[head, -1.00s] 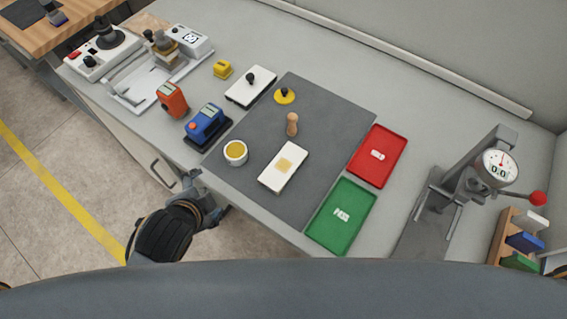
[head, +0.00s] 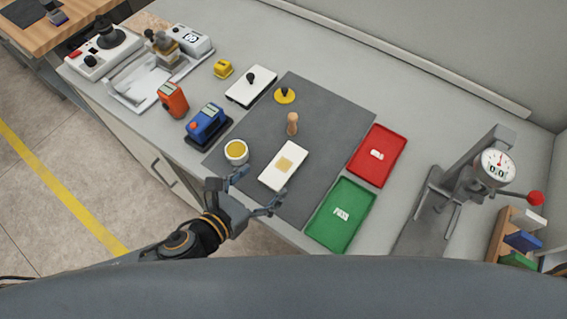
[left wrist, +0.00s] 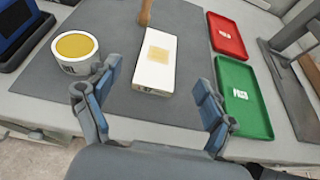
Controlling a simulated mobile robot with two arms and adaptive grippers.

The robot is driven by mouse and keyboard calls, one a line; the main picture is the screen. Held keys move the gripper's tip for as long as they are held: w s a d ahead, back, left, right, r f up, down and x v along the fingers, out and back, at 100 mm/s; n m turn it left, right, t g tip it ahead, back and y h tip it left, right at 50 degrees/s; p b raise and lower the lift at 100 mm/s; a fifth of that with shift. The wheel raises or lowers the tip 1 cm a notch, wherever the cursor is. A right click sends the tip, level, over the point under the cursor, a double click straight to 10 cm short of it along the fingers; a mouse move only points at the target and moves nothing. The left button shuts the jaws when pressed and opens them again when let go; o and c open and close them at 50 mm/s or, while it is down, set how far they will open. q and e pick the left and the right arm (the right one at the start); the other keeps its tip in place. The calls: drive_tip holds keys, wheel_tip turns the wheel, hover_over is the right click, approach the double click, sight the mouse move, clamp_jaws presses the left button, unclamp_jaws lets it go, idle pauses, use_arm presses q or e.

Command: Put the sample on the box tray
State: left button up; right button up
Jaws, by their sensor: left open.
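The sample, seemingly the white block with a yellowish square on top (head: 284,166), lies flat on the dark grey mat (head: 335,110). It also shows in the left wrist view (left wrist: 155,76), beyond my fingers. A green tray (head: 341,214) and a red tray (head: 377,156) lie right of the mat, each with a small white label; I cannot tell which is the box tray. My left gripper (head: 261,191) is open and empty at the bench's front edge, its fingers spread toward the block's near end, apart from it. My right gripper is not in view.
A white cup of yellow material (head: 236,151) stands close to the left finger. A wooden-handled tool (head: 292,123) stands behind the block. Blue (head: 205,122) and orange (head: 172,98) devices sit left. A dial gauge press (head: 490,170) stands right.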

sight(290, 157)
use_arm(q)
drive_tip(key=x, duration=0.5)
drive_tip(key=shift+w+d+f+p, duration=0.1)
drive_tip(key=shift+w+d+p, duration=0.1)
drive_tip(key=shift+w+p, duration=0.1)
drive_tip(key=shift+w+d+f, duration=0.1)
drive_tip(key=shift+w+d, duration=0.25)
drive_tip(key=shift+w, duration=0.05)
drive_tip(key=p+x, duration=0.1)
drive_tip(key=x, duration=0.2)
drive_tip(key=shift+w+d+f, duration=0.15)
drive_tip(key=shift+w, duration=0.05)
drive_tip(key=shift+w+d+f, duration=0.15)
drive_tip(key=shift+w+f, duration=0.05)
drive_tip(key=shift+w, duration=0.05)
drive_tip(key=shift+c, duration=0.2)
drive_tip(key=c, duration=1.3)
